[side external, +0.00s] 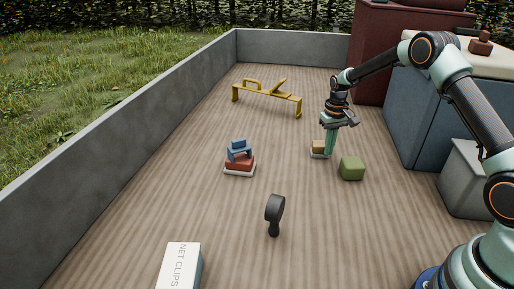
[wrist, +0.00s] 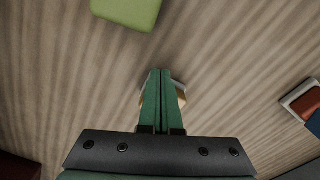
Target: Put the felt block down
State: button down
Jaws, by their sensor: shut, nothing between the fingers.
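My gripper (side external: 329,155) points down, with its green fingers shut and empty. In the wrist view the two fingers (wrist: 160,72) lie side by side with no object between them. A green block with rounded edges (side external: 352,168) rests on the wooden floor just right of the fingertips in the side view, apart from them. It also shows at the top of the wrist view (wrist: 125,10). I cannot tell for sure that it is the felt block. A small tan block on a pale base (side external: 317,149) is beside and partly behind the fingers, which hide some of it.
A blue and red stack on a white base (side external: 240,160) stands to the left. A yellow frame (side external: 267,92) stands farther back. A dark round-headed object (side external: 274,212) and a NET CLIPS box (side external: 180,266) are nearer. Low grey walls (side external: 120,145) edge the floor; cabinets (side external: 410,120) stand right.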

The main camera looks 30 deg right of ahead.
jog(key=shift+w+d, duration=0.25)
jog(key=shift+w, duration=0.65)
jog(key=shift+w+d, duration=0.25)
jog(key=shift+w, duration=0.6)
jog(key=shift+w+d, duration=0.25)
jog(key=shift+w, duration=0.65)
jog(key=shift+r, duration=0.1)
jog(key=s+a+r+n+t, duration=0.1)
jog(key=s+a+r, duration=0.15)
jog(key=r, duration=0.75)
jog(key=s+a+r+t, duration=0.1)
jog(key=a+r, duration=0.2)
jog(key=r, duration=0.7)
jog(key=s+a+r+t, duration=0.1)
jog(key=s+a+r, duration=0.4)
jog(key=s, duration=0.2)
jog(key=s+a+f+n+t, duration=0.1)
jog(key=s+a, duration=0.2)
jog(key=s, duration=0.5)
jog(key=s+a+f+n+t, duration=0.1)
jog(key=s+a, duration=0.2)
jog(key=s, duration=0.5)
jog(key=shift+a+f+t, duration=0.3)
jog(key=shift+a+f, duration=0.1)
